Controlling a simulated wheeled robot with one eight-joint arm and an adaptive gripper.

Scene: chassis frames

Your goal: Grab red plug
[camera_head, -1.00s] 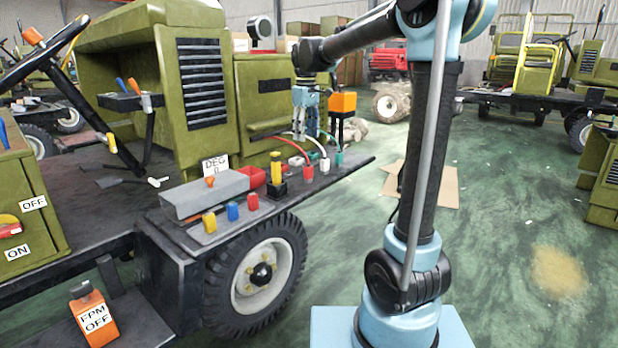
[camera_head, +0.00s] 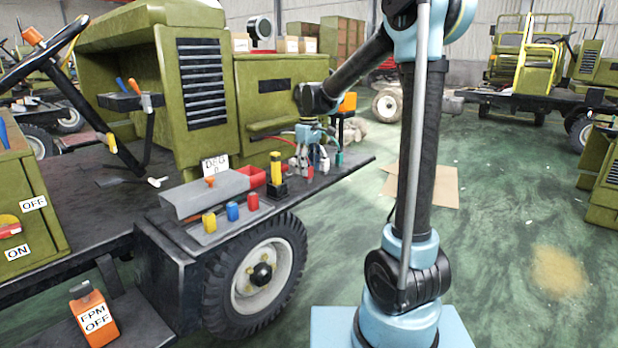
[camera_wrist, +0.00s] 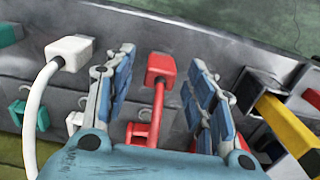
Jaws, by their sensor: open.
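The red plug (camera_wrist: 160,67) with its red cable sits on the grey ledge in the wrist view. In the head view a small red part of it (camera_head: 310,171) shows beneath my gripper, which hides most of it. My gripper (camera_wrist: 163,74) is open, with one blue-and-grey finger to each side of the plug in the picture. I see no clear contact with it. In the head view my gripper (camera_head: 313,152) points down over the ledge. A red bracket (camera_wrist: 140,132) shows nearer my palm.
A white plug (camera_wrist: 70,50) with a white cable lies left of the fingers. A yellow lever in a dark housing (camera_wrist: 288,124) stands close to the right finger; it also shows in the head view (camera_head: 276,168). Teal parts (camera_wrist: 41,117) sit further left.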

